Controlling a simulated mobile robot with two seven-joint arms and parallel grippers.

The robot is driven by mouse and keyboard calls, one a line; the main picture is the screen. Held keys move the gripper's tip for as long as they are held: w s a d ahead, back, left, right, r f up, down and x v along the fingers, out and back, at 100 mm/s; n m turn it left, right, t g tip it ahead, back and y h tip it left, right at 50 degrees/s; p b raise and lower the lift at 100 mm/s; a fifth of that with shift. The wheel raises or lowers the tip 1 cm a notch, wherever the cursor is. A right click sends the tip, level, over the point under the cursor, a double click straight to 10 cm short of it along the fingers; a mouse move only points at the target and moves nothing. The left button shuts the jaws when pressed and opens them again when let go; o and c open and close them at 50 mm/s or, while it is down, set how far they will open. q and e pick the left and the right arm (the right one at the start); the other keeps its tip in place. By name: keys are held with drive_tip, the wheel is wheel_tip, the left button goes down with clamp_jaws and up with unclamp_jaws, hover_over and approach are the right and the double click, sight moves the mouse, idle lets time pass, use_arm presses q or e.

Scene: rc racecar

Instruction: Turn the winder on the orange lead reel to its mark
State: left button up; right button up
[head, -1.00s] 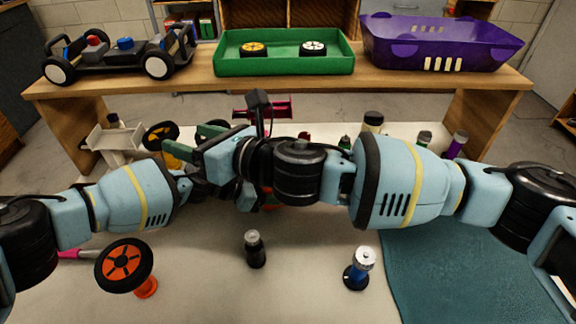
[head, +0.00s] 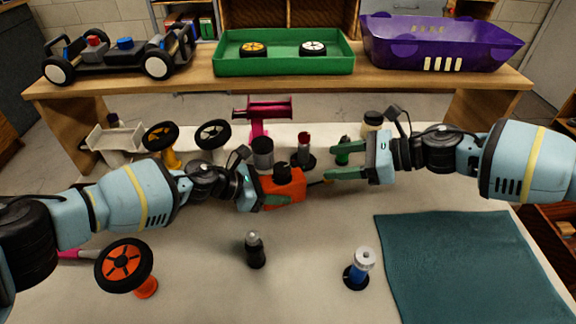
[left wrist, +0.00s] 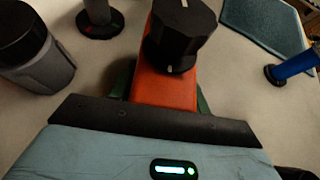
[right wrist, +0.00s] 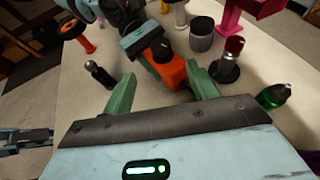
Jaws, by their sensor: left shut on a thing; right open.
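The orange lead reel (head: 290,188) is an orange block with a black round winder (head: 283,173) on top. My left gripper (head: 262,192) is shut on the reel and holds it over the table's middle. In the left wrist view the winder (left wrist: 182,30) shows a pale tick at its top far edge, and another pale tick sits low on its near side. My right gripper (head: 328,178) is open and empty, just right of the reel. In the right wrist view the orange reel (right wrist: 172,72) lies beyond and between the open fingers (right wrist: 163,90), apart from them.
A grey-black canister (head: 262,152), a red-topped bottle (head: 303,150) and a green bottle (head: 343,150) stand close behind the reel. The teal mat (head: 470,265) is bare at right.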

sight(282, 168)
drive_tip(key=x, duration=1.2)
drive_tip(key=shift+a, duration=0.1)
drive_tip(key=shift+r, duration=0.1)
drive_tip(key=shift+c, duration=0.3)
drive_tip(key=c, duration=1)
